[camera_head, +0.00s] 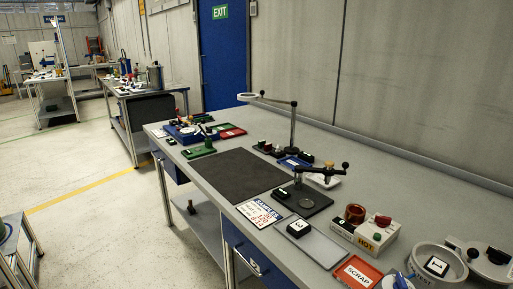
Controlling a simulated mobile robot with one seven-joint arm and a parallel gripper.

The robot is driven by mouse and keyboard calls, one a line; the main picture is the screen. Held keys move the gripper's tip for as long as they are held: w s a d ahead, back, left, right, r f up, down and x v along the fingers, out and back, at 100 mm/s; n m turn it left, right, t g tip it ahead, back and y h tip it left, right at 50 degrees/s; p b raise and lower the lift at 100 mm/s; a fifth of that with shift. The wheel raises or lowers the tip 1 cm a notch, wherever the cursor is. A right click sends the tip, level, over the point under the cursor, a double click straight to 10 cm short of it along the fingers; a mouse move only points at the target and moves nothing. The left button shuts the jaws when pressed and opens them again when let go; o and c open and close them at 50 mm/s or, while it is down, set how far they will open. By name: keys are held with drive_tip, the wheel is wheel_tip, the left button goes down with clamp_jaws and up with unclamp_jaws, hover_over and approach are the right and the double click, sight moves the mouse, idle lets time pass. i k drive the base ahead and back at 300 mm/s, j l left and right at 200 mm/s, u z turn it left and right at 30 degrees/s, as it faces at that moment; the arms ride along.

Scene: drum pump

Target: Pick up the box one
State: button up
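A small black box with a white label reading 1 (437,266) is at the bottom right of the head view. It sits at a round grey dish (420,251) with a pale rim, and seems to lie inside it. A similar black box labelled 3 (299,228) lies on a grey tray (322,252) to its left. My gripper is not in view, and no part of my arm shows.
The long grey workbench (400,190) is bare along its back. Close to the dish are a red SCRAP tray (358,272), a HOT unit (372,233), and a grey device with a black knob (497,256). A black stand (304,198) and dark mat (235,175) are further left.

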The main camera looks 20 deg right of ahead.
sight(435, 265)
drive_tip(key=k, duration=0.35)
drive_tip(key=k+z, duration=0.15)
drive_tip(key=z, duration=0.2)
drive_tip(key=k+z, duration=0.15)
drive_tip(key=z, duration=0.25)
drive_tip(key=j+z, duration=0.15)
drive_tip(key=z, duration=1)
drive_tip(key=j, duration=0.35)
drive_tip(key=k+j, duration=0.15)
drive_tip(key=j, duration=0.2)
